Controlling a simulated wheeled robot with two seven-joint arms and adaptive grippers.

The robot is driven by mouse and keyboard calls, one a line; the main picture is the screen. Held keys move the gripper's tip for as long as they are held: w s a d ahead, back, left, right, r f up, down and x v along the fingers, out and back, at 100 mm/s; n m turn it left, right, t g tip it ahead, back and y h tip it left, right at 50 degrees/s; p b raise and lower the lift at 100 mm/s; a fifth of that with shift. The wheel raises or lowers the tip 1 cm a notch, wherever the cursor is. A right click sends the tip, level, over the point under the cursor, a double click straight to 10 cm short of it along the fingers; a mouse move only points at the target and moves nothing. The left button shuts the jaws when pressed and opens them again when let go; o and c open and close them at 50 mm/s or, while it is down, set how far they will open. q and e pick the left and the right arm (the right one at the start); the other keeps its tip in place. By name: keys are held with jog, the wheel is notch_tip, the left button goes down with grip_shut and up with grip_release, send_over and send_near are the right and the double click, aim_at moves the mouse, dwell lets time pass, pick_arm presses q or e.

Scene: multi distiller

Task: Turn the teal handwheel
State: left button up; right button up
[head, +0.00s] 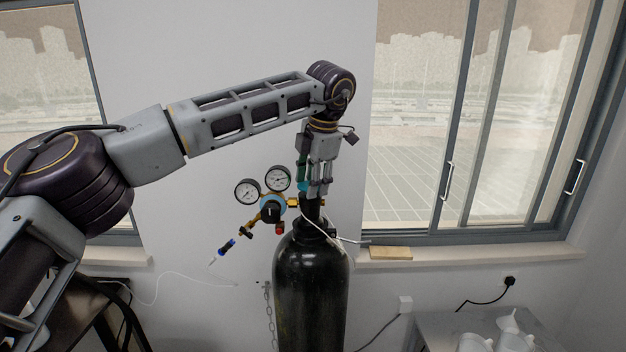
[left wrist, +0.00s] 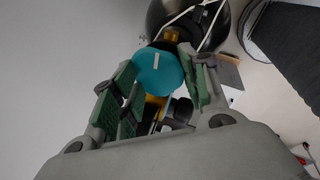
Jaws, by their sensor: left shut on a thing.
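The teal handwheel (left wrist: 160,72) sits on top of a black gas cylinder (head: 311,285) and has a white mark on its face. In the head view only a bit of the handwheel (head: 304,187) shows, mostly behind my fingers. My left gripper (head: 318,190) comes down from above onto the cylinder's top. In the left wrist view its green-padded fingers (left wrist: 160,88) stand on both sides of the handwheel, and it is shut on it. My right gripper is in neither view.
A regulator with two round gauges (head: 262,190) and a blue-and-black knob is fixed left of the cylinder's valve. A wooden block (head: 390,253) lies on the windowsill. White containers (head: 490,338) stand lower right.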

pick_arm(q)
jog(key=o, duration=0.6)
jog(key=shift+w+a, duration=0.15)
jog(key=shift+a, duration=0.05)
jog(key=o, duration=0.6)
jog(key=shift+w+f, duration=0.15)
jog(key=shift+w, duration=0.15)
jog(key=shift+s+d, duration=0.1)
jog(key=shift+s, duration=0.2)
jog(key=v, duration=1.2)
jog(key=shift+w, duration=0.15)
